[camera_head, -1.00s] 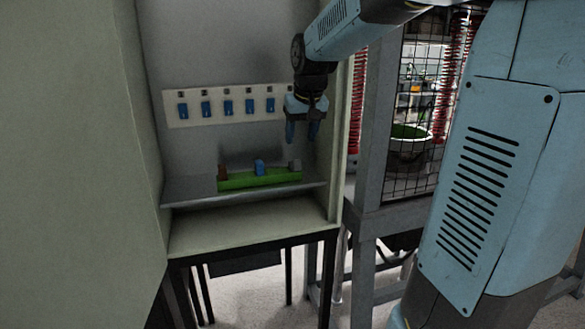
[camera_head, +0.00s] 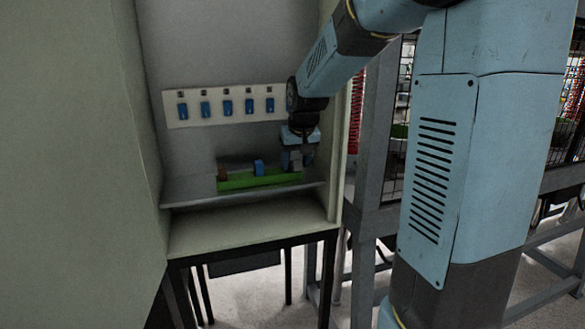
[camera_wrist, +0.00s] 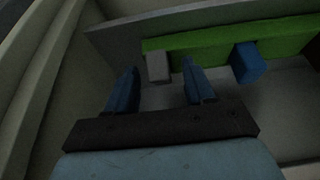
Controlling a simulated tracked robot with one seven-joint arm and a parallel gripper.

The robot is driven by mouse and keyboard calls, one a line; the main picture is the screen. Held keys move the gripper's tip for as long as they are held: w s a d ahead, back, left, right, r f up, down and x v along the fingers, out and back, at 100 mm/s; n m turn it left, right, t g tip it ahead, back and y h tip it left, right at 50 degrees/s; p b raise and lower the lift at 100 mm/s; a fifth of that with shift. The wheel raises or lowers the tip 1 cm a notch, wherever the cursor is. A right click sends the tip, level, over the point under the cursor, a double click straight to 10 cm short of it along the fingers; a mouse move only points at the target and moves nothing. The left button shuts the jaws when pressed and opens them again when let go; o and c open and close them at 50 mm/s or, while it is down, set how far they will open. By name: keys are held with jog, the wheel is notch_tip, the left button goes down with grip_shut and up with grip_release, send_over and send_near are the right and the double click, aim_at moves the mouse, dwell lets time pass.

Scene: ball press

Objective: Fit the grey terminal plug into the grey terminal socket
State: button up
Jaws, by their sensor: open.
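The grey terminal plug (camera_wrist: 158,67) stands at one end of the green holder (camera_wrist: 205,45) in the wrist view. In the head view this is the holder's right end, where my gripper (camera_head: 297,158) has come down and partly covers the plug. My gripper is open. In the wrist view its two blue fingers (camera_wrist: 161,76) lie on either side of the grey plug, with gaps showing. Several blue pieces hang in a row on the pale wall strip (camera_head: 218,122). I cannot make out which part is the grey terminal socket.
A blue plug (camera_head: 259,167) stands mid-holder and a brownish plug (camera_head: 222,172) at its left end. The green holder lies on a grey shelf (camera_head: 190,193) inside a cabinet. The right cabinet wall (camera_head: 338,150) is close to my gripper. A mesh-fenced frame stands further right.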

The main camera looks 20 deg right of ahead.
grip_shut()
dwell(0.4)
jog(key=shift+r, duration=0.15)
jog(key=shift+r, duration=0.2)
notch_tip(320, 180, up, 2)
jog(key=shift+r, duration=0.2)
jog(key=s+r, duration=1)
jog(key=s, duration=0.4)
